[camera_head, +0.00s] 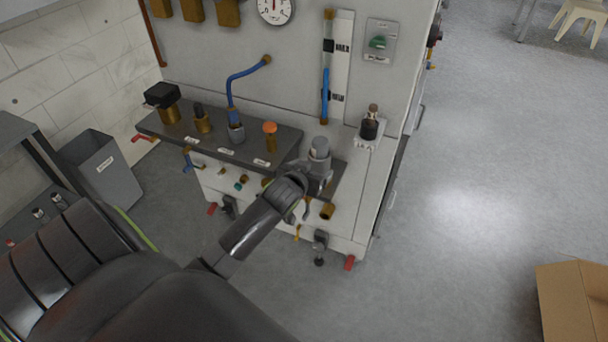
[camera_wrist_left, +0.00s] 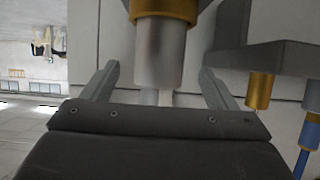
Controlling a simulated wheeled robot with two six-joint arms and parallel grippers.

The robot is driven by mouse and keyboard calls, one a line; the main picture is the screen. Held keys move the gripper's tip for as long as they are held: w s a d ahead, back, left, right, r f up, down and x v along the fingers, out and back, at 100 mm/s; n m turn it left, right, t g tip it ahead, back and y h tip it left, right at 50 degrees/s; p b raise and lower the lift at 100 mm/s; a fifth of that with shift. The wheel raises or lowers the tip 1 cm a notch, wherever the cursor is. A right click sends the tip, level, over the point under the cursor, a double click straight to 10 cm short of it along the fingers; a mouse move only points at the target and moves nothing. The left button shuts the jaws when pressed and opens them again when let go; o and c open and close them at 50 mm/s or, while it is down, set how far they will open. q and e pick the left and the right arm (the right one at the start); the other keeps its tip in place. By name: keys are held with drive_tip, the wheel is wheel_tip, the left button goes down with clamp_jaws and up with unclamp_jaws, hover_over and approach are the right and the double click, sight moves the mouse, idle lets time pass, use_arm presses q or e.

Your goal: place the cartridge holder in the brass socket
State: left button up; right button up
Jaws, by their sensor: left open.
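A grey metal cylinder (camera_head: 319,147), which looks like the cartridge holder, stands upright at the right end of the dark bench shelf. In the left wrist view, where the scene appears upside down, the same cylinder (camera_wrist_left: 160,52) meets a brass collar (camera_wrist_left: 165,9), which looks like the brass socket. A narrow pale stem (camera_wrist_left: 165,97) shows at its other end. My left gripper (camera_head: 318,176) is at the cylinder. Its fingers (camera_wrist_left: 158,74) are open on either side of it, apparently without closing on it. My right gripper is not in view.
The shelf (camera_head: 225,142) left of the cylinder carries brass fittings, an orange-capped fitting (camera_head: 270,135) and a blue hose (camera_head: 240,80). A black-topped fitting (camera_head: 369,127) stands to the right. Valves hang along the front below. Open floor lies at right, with a cardboard box (camera_head: 573,300).

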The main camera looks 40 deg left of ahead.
use_arm(q)
drive_tip(key=shift+v, duration=2.8)
drive_tip(key=shift+f, duration=0.15)
drive_tip(key=s+f+g, duration=0.2)
drive_tip(key=s+f, duration=0.3)
drive_tip(key=f, duration=0.5)
drive_tip(key=s+f+m+g, duration=0.15)
drive_tip(key=s+f, duration=0.35)
drive_tip(key=f, duration=0.6)
drive_tip(key=s+f+g, duration=0.3)
drive_tip(key=s+f, duration=0.2)
drive_tip(key=f, duration=0.5)
drive_tip(key=s+d+f+g, duration=0.1)
drive_tip(key=s+f, duration=0.4)
drive_tip(key=s, duration=0.4)
drive_tip(key=s+d+f+g+h, duration=0.1)
drive_tip(key=s+d+f+g, duration=0.1)
drive_tip(key=s+f, duration=0.3)
drive_tip(key=s+d+f+g+h, duration=0.1)
drive_tip(key=s+f, duration=0.4)
drive_tip(key=s, duration=0.9)
drive_tip(key=shift+d+m+g, duration=0.35)
drive_tip(key=shift+d, duration=0.15)
drive_tip(key=shift+s, duration=0.15)
